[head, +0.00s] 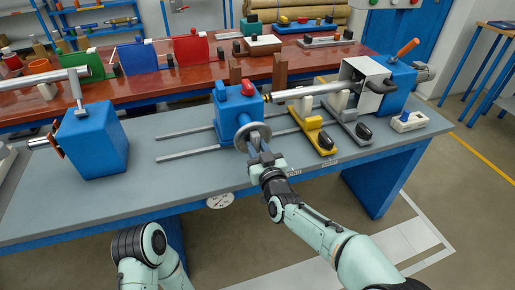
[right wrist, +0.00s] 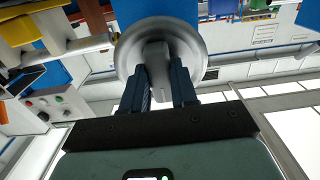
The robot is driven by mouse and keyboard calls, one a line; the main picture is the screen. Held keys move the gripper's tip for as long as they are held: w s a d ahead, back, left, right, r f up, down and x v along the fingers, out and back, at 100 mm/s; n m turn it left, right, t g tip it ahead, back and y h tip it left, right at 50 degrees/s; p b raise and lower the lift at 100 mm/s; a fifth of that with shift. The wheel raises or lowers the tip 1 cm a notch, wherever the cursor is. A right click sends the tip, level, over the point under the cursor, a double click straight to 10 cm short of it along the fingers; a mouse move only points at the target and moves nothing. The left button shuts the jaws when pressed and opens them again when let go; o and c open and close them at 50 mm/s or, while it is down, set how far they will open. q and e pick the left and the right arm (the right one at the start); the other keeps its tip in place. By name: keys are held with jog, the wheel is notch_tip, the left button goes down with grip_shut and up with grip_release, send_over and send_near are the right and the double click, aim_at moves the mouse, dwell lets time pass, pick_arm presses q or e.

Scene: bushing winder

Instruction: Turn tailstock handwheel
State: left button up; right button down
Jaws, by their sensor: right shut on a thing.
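The tailstock (head: 228,122) is a blue block on two grey rails of the grey bench. Its silver handwheel (head: 262,131) is on the side facing me. My right gripper (head: 264,158) reaches the handwheel from the front. In the right wrist view, the round handwheel (right wrist: 192,38) fills the top middle. The blue fingers of the right gripper (right wrist: 160,82) are shut on a grey grip part (right wrist: 156,70) in front of the wheel's middle. The fingers partly hide the lower wheel. My left gripper is not seen.
A silver shaft (head: 310,90) runs from the tailstock toward the blue headstock (head: 391,85) at right. Yellow (head: 314,132) and grey (head: 345,121) tool blocks stand right of the wheel. Another blue block (head: 92,143) stands at left. The bench front left is clear.

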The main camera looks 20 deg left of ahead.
jog(key=c, duration=0.9)
grip_release()
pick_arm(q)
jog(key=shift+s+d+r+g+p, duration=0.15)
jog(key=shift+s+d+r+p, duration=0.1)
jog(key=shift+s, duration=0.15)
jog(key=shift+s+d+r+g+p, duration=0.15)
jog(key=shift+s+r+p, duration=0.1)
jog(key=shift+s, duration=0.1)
pick_arm(e)
jog(key=v, duration=1.3)
jog(key=shift+s+d, duration=0.15)
jog(key=shift+d, duration=0.05)
